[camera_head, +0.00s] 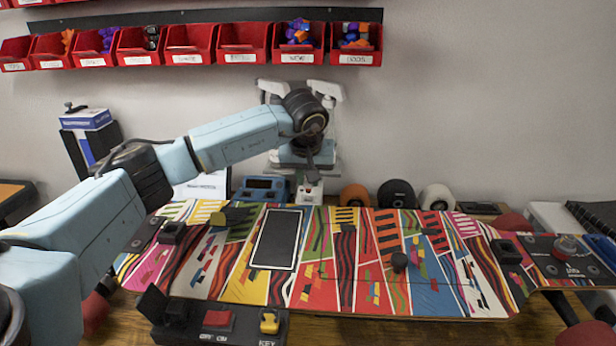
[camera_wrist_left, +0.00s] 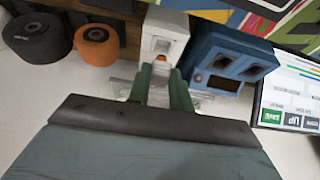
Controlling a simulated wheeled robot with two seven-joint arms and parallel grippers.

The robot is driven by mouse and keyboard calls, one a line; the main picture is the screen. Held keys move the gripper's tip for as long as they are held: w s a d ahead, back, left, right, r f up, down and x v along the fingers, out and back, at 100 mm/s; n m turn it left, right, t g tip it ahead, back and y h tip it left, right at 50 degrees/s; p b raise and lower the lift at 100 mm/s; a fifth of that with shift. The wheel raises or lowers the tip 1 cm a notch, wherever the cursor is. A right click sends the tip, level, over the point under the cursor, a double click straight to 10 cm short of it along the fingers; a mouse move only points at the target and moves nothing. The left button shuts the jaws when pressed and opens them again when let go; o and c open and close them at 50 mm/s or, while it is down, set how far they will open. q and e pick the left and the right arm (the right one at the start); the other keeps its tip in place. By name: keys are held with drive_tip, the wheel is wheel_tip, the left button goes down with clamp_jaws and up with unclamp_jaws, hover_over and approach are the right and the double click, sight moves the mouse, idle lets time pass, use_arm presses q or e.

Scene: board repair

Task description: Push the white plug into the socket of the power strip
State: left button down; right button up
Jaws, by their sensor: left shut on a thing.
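The power strip (camera_head: 309,194) is a small white block with a red spot, standing against the wall behind the painted board. In the left wrist view the white strip (camera_wrist_left: 166,24) lies just beyond my fingertips. My left gripper (camera_head: 311,176) is over the strip. In the left wrist view its two green fingers (camera_wrist_left: 160,80) are shut on the white plug (camera_wrist_left: 158,96), of which only a pale part shows between them. My right gripper is not in view.
A blue device (camera_wrist_left: 229,62) with two dark openings stands close to the right of the strip in the wrist view. An orange wheel (camera_head: 355,197) and a black wheel (camera_head: 396,194) stand nearby. The painted board (camera_head: 370,225) fills the bench front. Red bins (camera_head: 190,44) hang above.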

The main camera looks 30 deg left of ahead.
sight(308, 189)
use_arm(q)
drive_tip(key=shift+f, duration=0.7)
idle(0.9)
drive_tip(key=shift+f, duration=0.4)
idle(0.6)
drive_tip(key=shift+f, duration=0.15)
idle(0.5)
drive_tip(key=shift+f, duration=0.5)
idle(0.8)
drive_tip(key=c, duration=1.2)
unclamp_jaws()
drive_tip(key=shift+o, duration=0.4)
